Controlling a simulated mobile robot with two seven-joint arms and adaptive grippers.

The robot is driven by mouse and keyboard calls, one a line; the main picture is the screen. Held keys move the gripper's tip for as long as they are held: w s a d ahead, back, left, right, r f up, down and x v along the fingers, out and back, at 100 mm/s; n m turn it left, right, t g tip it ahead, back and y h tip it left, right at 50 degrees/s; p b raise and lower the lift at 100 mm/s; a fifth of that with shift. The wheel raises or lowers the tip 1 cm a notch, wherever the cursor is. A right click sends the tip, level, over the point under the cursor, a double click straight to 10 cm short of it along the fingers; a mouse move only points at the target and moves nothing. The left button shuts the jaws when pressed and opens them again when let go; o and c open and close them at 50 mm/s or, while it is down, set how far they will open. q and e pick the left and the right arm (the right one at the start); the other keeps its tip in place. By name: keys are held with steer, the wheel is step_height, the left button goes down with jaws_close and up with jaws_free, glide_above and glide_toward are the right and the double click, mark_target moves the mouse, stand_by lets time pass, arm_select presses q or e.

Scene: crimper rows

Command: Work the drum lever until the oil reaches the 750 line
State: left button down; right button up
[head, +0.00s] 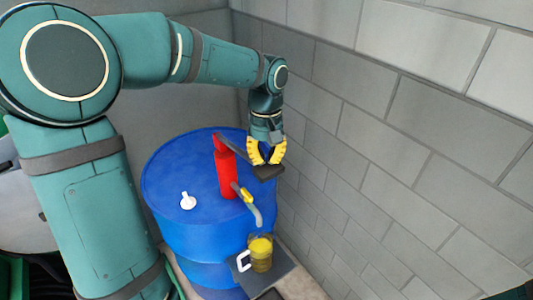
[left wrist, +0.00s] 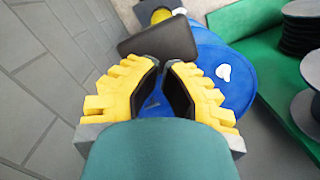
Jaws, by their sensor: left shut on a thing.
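A red pump (head: 225,170) stands upright on a blue drum (head: 165,170). Its dark lever (head: 234,146) runs from the pump's top toward the wall and ends in a flat dark paddle (head: 268,172). My left gripper (head: 266,158), with yellow fingers, is shut on the lever at this paddle; the paddle also shows just beyond the fingertips in the left wrist view (left wrist: 158,42). A grey spout (head: 258,216) bends down above a clear jug (head: 261,258) with a white handle. Yellow oil shows in the jug. Its scale lines are too small to read. My right gripper is not in view.
The jug stands on a dark grey platform (head: 275,275) in front of the drum. A white cap (head: 188,202) sits on the drum top. A grey block wall (head: 400,130) rises close on the right. Dark spools (left wrist: 300,25) stand on a green surface (left wrist: 262,75).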

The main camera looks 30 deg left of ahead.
arm_select(q)
steer(key=shift+w+a+r+p, duration=0.2)
steer(key=shift+w+a+p, duration=0.2)
steer(key=shift+w, duration=0.15)
steer(key=shift+w+a+r+p, duration=0.15)
steer(key=shift+w+a+p, duration=0.1)
steer(key=shift+w+a, duration=0.2)
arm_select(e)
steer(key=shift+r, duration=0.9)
arm_select(q)
step_height(320, 180, up, 12)
steer(key=w, duration=0.1)
steer(key=shift+a, duration=0.25)
